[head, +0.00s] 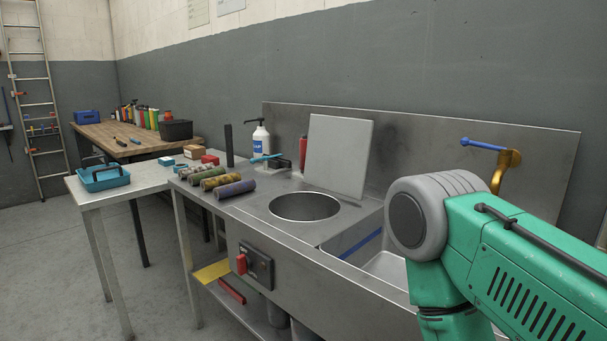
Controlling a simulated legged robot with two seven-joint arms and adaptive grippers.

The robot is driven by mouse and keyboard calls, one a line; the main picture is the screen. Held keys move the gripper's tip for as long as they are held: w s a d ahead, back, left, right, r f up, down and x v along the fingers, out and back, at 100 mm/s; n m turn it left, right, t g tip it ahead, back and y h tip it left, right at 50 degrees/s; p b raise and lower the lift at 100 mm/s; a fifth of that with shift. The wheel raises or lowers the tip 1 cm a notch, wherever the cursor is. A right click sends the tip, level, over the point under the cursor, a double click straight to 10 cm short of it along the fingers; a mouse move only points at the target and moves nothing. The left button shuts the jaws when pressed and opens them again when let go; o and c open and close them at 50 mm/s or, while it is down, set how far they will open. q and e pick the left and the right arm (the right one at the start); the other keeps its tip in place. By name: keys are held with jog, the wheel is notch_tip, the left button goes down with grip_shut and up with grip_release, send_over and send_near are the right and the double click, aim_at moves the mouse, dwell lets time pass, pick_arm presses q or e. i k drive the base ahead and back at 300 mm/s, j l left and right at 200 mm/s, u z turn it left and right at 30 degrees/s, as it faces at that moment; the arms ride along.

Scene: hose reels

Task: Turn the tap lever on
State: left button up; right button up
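A brass tap (505,168) with a long blue lever (483,144) stands at the right, in front of the metal backsplash. The lever points to the left, roughly level. A large green and grey arm of mine comes in from the right and passes in front of the sink, below the tap. Its gripper is out of the picture. My other gripper is not in view either. Nothing is seen touching the lever. The tap's lower part is hidden behind the arm.
The steel sink bench has a round basin (304,206) and a rectangular basin (385,267) partly behind my arm. A grey board (338,155) leans on the backsplash (411,158). Several rolls, a pump bottle (261,139) and a red switch (241,264) are to the left.

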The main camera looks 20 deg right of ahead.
aim_at(465, 142)
jog(key=k+z, duration=0.1)
jog(key=z, duration=1.4)
jog(key=i+j+z, duration=0.15)
jog(key=i+z, duration=0.15)
jog(key=z, duration=0.15)
jog(key=i+j+z, duration=0.2)
jog(key=z, duration=0.3)
